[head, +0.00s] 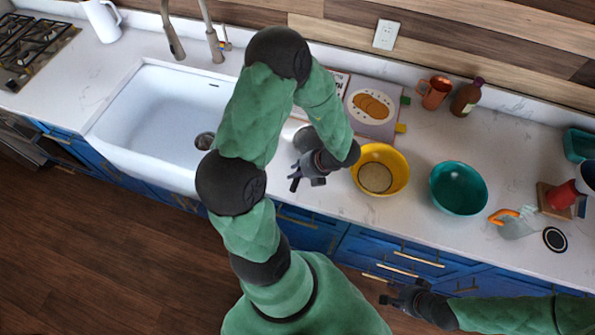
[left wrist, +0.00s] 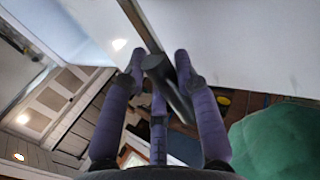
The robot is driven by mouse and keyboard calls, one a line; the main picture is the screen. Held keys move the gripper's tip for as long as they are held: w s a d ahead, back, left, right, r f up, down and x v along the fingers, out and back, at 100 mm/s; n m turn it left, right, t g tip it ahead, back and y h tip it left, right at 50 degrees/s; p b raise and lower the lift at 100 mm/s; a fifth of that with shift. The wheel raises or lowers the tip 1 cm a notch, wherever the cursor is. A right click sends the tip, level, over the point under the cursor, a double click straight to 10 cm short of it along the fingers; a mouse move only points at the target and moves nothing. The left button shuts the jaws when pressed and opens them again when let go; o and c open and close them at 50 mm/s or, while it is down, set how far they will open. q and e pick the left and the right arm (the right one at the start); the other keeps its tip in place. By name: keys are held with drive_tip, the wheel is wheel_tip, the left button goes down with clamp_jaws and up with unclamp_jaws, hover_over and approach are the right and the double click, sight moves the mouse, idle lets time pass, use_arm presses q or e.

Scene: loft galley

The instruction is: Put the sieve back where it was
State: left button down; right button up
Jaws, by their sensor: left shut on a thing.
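My left gripper (head: 305,179) is over the counter between the sink and the yellow bowl. In the left wrist view its purple fingers (left wrist: 162,72) are shut on a dark handle (left wrist: 178,98), which I take to be the sieve's. A thin bar (left wrist: 138,22) runs up from the fingers. A pale rounded shape (head: 292,129) shows partly behind my left arm; I cannot tell whether it is part of the sieve. The yellow bowl (head: 398,160) holds a pale round patch. My right gripper (head: 395,298) is low in front of the cabinets, its jaws unclear.
A teal bowl (head: 458,188) stands right of the yellow one. A copper mug (head: 434,92) and brown bottle (head: 467,97) stand at the back. An open book (head: 372,108) lies behind the yellow bowl. The white sink (head: 150,110) is at left.

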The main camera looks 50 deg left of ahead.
use_arm(q)
drive_tip(key=c, duration=0.9)
unclamp_jaws()
drive_tip(key=shift+f, duration=0.1)
drive_tip(key=shift+c, duration=0.2)
drive_tip(key=shift+w+r, duration=0.1)
drive_tip(key=shift+r, duration=0.25)
drive_tip(key=p+v, duration=0.2)
drive_tip(key=v, duration=0.9)
drive_tip(key=shift+d+r+p, duration=0.25)
drive_tip(key=shift+d+p, duration=0.05)
